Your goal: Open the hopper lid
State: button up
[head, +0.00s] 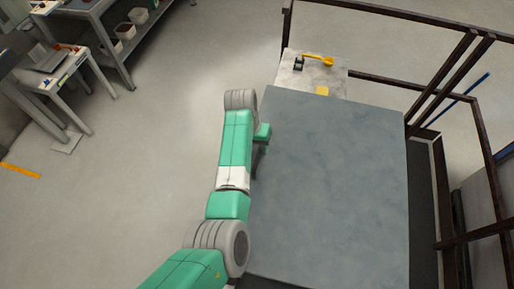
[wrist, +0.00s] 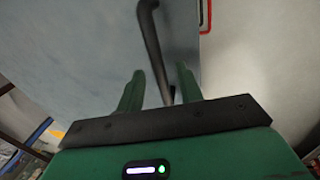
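The hopper lid (head: 335,180) is a large flat blue-grey panel filling the middle right of the head view. In the wrist view its face (wrist: 75,60) fills the upper left. A dark bar handle (wrist: 152,42) on it runs down between the two green fingers of my gripper (wrist: 158,72). The fingers stand apart, with a visible gap on each side of the bar, so the gripper is open around the handle and not clamped. In the head view my arm reaches along the lid's left edge; the fingertips and handle are mostly hidden there.
A small table (head: 292,78) with a yellow scoop (head: 318,59) and a yellow block stands beyond the lid. Dark railings (head: 441,83) run behind and right. Workbenches (head: 84,66) stand at the upper left. The floor left of my arm is clear.

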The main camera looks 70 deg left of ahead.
jog(key=shift+w+f, duration=0.1)
jog(key=shift+f, duration=0.35)
grip_shut()
jog(key=shift+d+r, duration=0.1)
jog(key=shift+r, duration=0.05)
